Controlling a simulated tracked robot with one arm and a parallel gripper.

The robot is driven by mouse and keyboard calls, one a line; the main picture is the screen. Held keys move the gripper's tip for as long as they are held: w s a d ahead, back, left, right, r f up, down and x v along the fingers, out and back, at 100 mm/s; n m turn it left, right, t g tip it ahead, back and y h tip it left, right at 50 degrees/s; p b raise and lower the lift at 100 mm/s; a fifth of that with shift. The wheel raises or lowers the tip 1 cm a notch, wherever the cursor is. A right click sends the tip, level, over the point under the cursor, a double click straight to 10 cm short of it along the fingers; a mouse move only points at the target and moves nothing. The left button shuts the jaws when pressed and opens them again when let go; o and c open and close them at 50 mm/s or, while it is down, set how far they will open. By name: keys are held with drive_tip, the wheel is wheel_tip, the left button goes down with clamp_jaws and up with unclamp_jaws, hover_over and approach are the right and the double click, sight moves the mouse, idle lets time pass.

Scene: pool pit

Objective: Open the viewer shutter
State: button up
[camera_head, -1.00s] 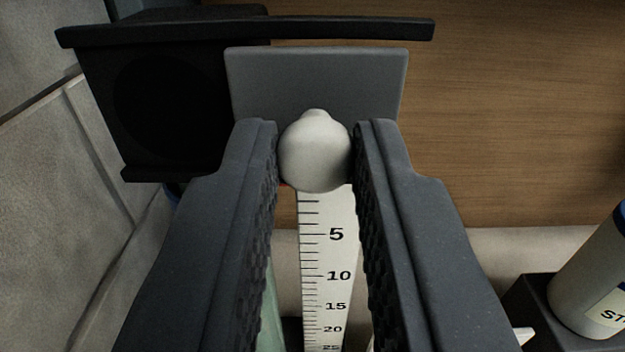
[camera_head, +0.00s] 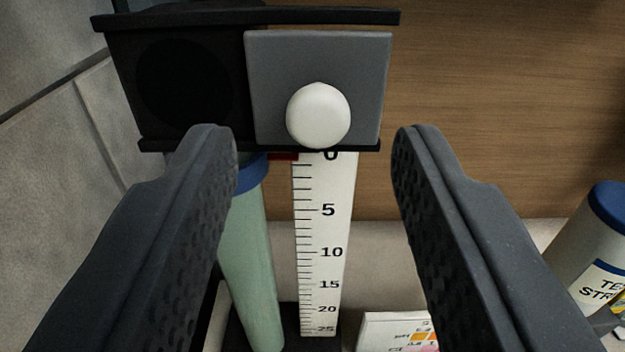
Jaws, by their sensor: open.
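The viewer shutter (camera_head: 265,95) is a grey plate with a round white knob (camera_head: 318,115), set between dark rails at the top of the camera view. It stands at the right part of the rails. Left of it, the black viewer box (camera_head: 130,75) shows its dark round opening (camera_head: 185,84) uncovered. My gripper (camera_head: 310,140) is open, its two dark fingers wide apart below and to either side of the knob. Neither finger touches the knob, and nothing is between the fingertips in their grip.
A white scale (camera_head: 322,240) with a red mark hangs below the shutter. A green tube with a blue cap (camera_head: 252,245) is beside the left finger. A test strip bottle (camera_head: 600,250) stands at right, and a colour chart card (camera_head: 395,332) lies at the bottom. Tiled wall at left.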

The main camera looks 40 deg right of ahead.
drive_tip(key=b+v, duration=0.4)
drive_tip(key=v, duration=0.7)
idle(0.3)
